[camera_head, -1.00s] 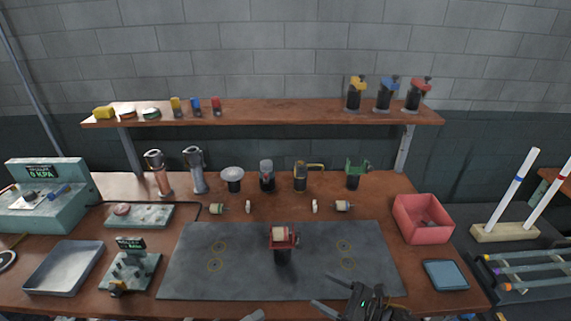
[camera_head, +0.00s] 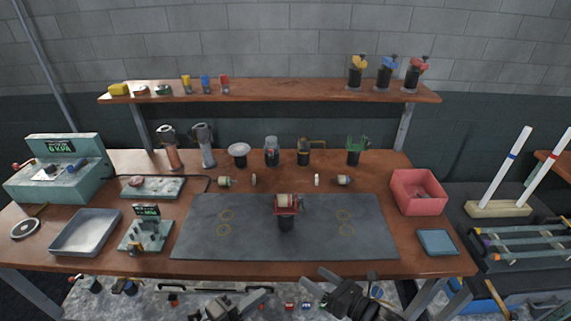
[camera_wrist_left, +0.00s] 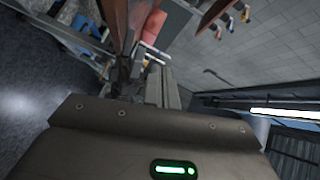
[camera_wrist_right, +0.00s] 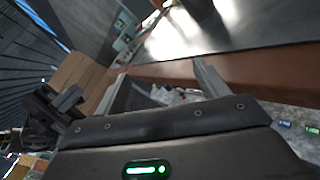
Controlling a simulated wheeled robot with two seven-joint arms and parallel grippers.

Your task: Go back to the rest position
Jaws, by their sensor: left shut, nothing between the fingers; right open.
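In the head view, my left gripper (camera_head: 262,294) is in front of the table's front edge, low in the picture. Its fingers are shut and empty, pressed together in the left wrist view (camera_wrist_left: 162,88). My right gripper (camera_head: 324,286) is to its right, also by the front edge. Its fingers are spread with nothing between them in the right wrist view (camera_wrist_right: 161,84). Both grippers are clear of the things on the table. A red clamp stand (camera_head: 286,211) holding a pale cylinder stands upright on the grey mat (camera_head: 200,235).
The wooden table (camera_head: 440,262) also carries a blue-grey tray (camera_head: 66,240), a gauge stand (camera_head: 150,238), a pink bin (camera_head: 402,206) and a blue pad (camera_head: 437,241). A shelf (camera_head: 290,92) spans the back. A rack with rods (camera_head: 500,208) stands at right.

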